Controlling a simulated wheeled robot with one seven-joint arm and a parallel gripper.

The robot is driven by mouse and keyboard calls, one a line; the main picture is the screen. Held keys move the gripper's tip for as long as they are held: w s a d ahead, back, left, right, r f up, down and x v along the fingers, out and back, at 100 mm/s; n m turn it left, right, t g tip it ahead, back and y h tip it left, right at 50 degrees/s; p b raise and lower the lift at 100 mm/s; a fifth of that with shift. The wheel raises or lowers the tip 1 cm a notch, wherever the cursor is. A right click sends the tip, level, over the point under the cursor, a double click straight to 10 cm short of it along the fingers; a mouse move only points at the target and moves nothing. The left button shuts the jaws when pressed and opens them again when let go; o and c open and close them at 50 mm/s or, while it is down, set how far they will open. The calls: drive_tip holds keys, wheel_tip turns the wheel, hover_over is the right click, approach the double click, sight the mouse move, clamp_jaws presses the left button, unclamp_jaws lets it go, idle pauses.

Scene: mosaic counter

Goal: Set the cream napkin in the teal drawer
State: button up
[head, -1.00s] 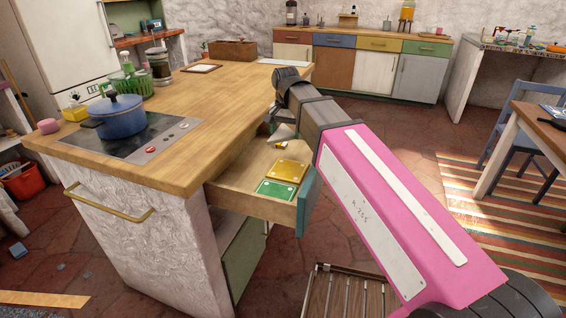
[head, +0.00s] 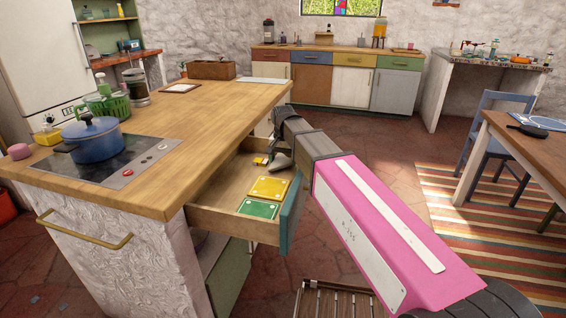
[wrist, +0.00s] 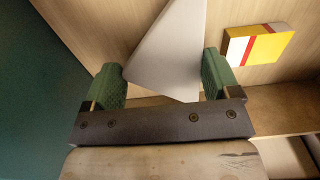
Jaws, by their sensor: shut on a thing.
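The cream napkin (wrist: 168,45) shows in the wrist view as a pale, folded, pointed piece between the two green fingers of my gripper (wrist: 160,72). My gripper is shut on it, inside or just over the open drawer. In the head view the drawer (head: 232,222) is pulled out from the counter's right side, with a teal front (head: 291,212). My gripper (head: 281,160) is at its far end near the teal front. The teal panel also fills the left of the wrist view (wrist: 40,95). Whether the napkin touches the drawer floor is unclear.
A yellow packet (head: 269,188) and a green packet (head: 258,209) lie in the near part of the drawer. A small yellow, white and red box (wrist: 258,45) is beside the napkin. The wooden counter edge (head: 215,165) overhangs the drawer. A slatted wooden stool (head: 335,300) stands below.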

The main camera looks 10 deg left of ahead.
sight(283, 161)
drive_tip(key=shift+f, duration=0.55)
drive_tip(key=o, duration=0.8)
drive_tip(key=shift+f, duration=0.1)
drive_tip(key=shift+c, duration=0.2)
wheel_tip(283, 161, up, 12)
